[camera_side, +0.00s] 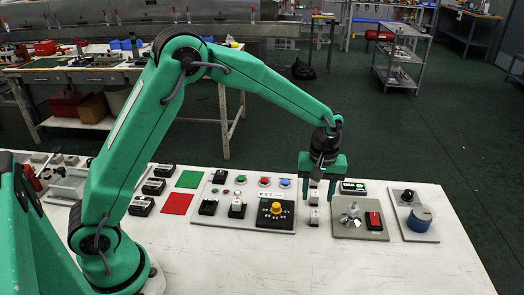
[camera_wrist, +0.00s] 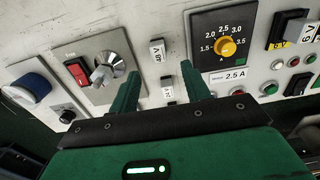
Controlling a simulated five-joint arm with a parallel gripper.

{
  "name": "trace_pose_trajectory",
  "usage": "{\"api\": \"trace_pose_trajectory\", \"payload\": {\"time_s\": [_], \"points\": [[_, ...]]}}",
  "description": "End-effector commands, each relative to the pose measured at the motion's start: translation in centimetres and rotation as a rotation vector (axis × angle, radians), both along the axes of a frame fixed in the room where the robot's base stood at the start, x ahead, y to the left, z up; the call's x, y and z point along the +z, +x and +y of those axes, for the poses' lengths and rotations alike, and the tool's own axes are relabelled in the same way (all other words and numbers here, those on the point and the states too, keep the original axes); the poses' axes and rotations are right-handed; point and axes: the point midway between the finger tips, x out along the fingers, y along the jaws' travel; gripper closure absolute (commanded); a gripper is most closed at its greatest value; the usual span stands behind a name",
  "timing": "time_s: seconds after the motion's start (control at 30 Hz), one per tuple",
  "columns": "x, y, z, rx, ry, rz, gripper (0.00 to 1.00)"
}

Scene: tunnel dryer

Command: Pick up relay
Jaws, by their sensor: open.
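Which block is the relay I cannot tell for sure. Two small white-and-dark blocks stand on the white table beside the control panel. The one marked 48 V (camera_wrist: 157,54) is the nearer in the side view (camera_side: 314,217). The one marked 24 V (camera_wrist: 167,97) is the farther (camera_side: 314,197). My gripper (camera_side: 319,192) is open and empty, pointing down above this spot. In the wrist view its fingers (camera_wrist: 158,68) appear on either side of the blocks, with the 24 V block between them and partly hidden by the gripper's body. No contact shows.
The control panel (camera_side: 221,220) with buttons, a yellow dial (camera_side: 276,208) and black blocks marked 9 V and 6 V lies left. A plate with a red switch (camera_side: 374,221) and a blue knob plate (camera_side: 420,218) lie right. Several black-and-white modules (camera_side: 153,186) stand further left. The front table is clear.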

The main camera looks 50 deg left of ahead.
Motion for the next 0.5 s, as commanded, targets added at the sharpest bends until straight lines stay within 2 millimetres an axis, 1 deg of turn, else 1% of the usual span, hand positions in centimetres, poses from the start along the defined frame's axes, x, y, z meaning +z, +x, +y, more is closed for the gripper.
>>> {"api": "trace_pose_trajectory", "payload": {"time_s": [0.13, 0.4, 0.5], "points": [[-0.5, 0.0, 0.0, -0.001, 0.000, 0.001, 0.53], [-2.5, 0.0, 0.0, -0.002, 0.000, 0.001, 0.53], [-2.6, 0.0, 0.0, -0.002, 0.000, 0.000, 0.53]]}}
